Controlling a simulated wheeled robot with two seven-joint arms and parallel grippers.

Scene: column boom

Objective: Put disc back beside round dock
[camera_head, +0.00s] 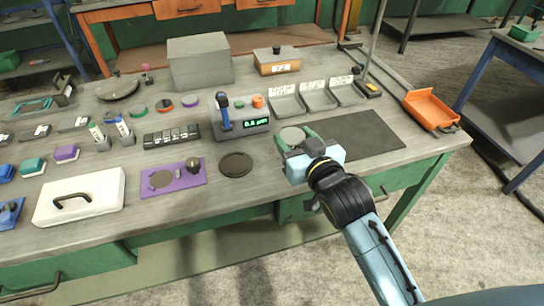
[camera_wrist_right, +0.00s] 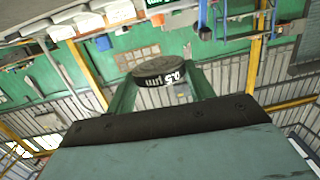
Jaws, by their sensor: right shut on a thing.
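My right gripper (camera_head: 294,138) reaches in from the lower right and is shut on a round disc (camera_head: 292,135) with a pale grey top. The disc appears held above the bench, to the right of the display device; the exact height is unclear. A dark round piece (camera_head: 236,164), which may be the round dock, lies flat on the bench left of my gripper. My left gripper is not in view.
A purple plate (camera_head: 190,182) with a knob lies left of the dark round piece. The display device (camera_head: 243,123) stands behind. Several grey trays (camera_head: 318,97) and a dark mat (camera_head: 375,130) lie at the right. A white lidded case (camera_head: 100,185) sits front left.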

